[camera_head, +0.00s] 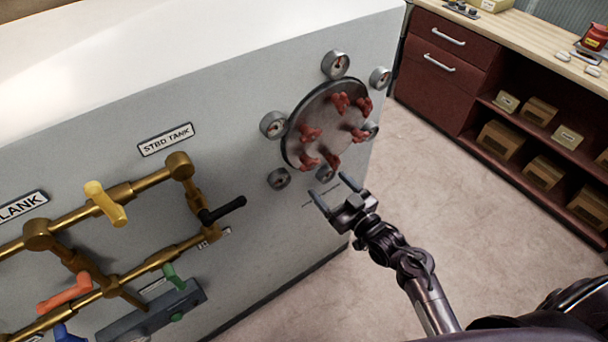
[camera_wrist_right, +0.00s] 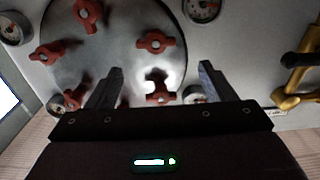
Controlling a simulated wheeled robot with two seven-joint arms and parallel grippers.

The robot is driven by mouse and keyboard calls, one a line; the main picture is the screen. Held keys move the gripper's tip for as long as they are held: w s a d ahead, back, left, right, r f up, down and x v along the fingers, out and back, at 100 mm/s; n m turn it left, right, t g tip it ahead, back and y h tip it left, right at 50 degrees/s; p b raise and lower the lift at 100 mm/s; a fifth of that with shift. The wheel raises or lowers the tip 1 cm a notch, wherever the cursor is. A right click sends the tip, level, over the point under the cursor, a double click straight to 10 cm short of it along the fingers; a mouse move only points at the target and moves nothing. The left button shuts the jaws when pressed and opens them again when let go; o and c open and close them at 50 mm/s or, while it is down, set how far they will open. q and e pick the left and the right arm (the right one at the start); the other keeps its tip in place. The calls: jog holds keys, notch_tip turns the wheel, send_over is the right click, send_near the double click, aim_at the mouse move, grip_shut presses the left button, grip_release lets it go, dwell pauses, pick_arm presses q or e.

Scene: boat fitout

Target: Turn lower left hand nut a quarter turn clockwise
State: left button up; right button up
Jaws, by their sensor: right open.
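A round grey plate (camera_head: 322,110) with several red wing nuts is mounted on the pale wall in the head view. The lower left red nut (camera_head: 309,162) sits near the plate's bottom edge. My right gripper (camera_head: 334,192) is open and empty, below and to the right of that nut and apart from it. In the right wrist view the plate (camera_wrist_right: 115,50) is above my open fingers (camera_wrist_right: 160,82). One red nut (camera_wrist_right: 160,98) shows between the fingers; I cannot tell which nut it is, or how far off. My left gripper is not in view.
Several gauges (camera_head: 273,124) surround the plate. Brass pipes (camera_head: 140,184) with coloured handles run along the wall at left; a black handle (camera_head: 223,210) sticks out nearest the plate. A red cabinet (camera_head: 440,75) stands at right. Bare floor (camera_head: 450,170) lies between.

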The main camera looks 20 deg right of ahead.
aim_at(312, 166)
jog(key=x, duration=0.2)
jog(key=d+p+x, duration=0.1)
jog(key=x, duration=0.1)
jog(key=shift+w+a+f, duration=0.1)
jog(key=shift+w, duration=0.3)
jog(key=x, duration=0.2)
jog(key=shift+w+a+p, duration=0.3)
jog(key=shift+a+p, duration=0.05)
jog(key=shift+w+f, duration=0.1)
jog(key=shift+w, duration=0.1)
jog(key=c, duration=1)
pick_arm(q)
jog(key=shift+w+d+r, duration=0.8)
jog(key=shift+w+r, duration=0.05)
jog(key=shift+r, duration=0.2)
